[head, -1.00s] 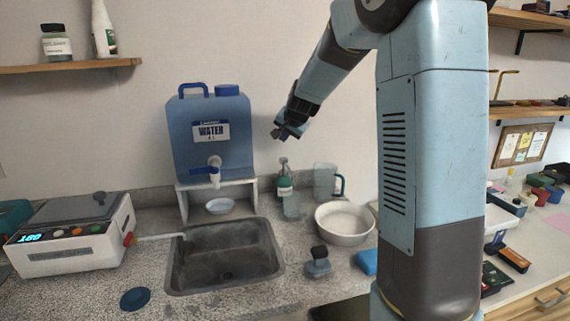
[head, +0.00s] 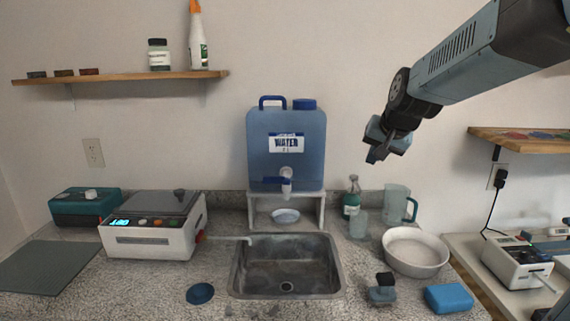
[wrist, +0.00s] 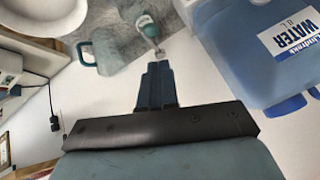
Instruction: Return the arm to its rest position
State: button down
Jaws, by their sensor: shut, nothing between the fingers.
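My gripper (head: 376,153) is at the end of my arm, which reaches in from the upper right of the head view. It hangs in the air above the counter, right of the blue water container (head: 287,140). It touches nothing. In the wrist view the fingers of my gripper (wrist: 157,72) are together with nothing between them. The water container's label (wrist: 288,35) shows at the upper right of the wrist view.
Below stand a green soap bottle (head: 351,200), a clear jug (head: 397,203), a white bowl (head: 415,252), a blue sponge (head: 449,298) and a sink (head: 286,276). A wall shelf (head: 515,139) is to the right. The air around my gripper is free.

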jog(key=s+d+f+n+g+h, duration=0.1)
jog(key=s+f+n, duration=0.2)
jog(key=s, duration=2.1)
jog(key=shift+d+n+g, duration=0.2)
jog(key=shift+n+g, duration=0.2)
jog(key=shift+f, duration=0.1)
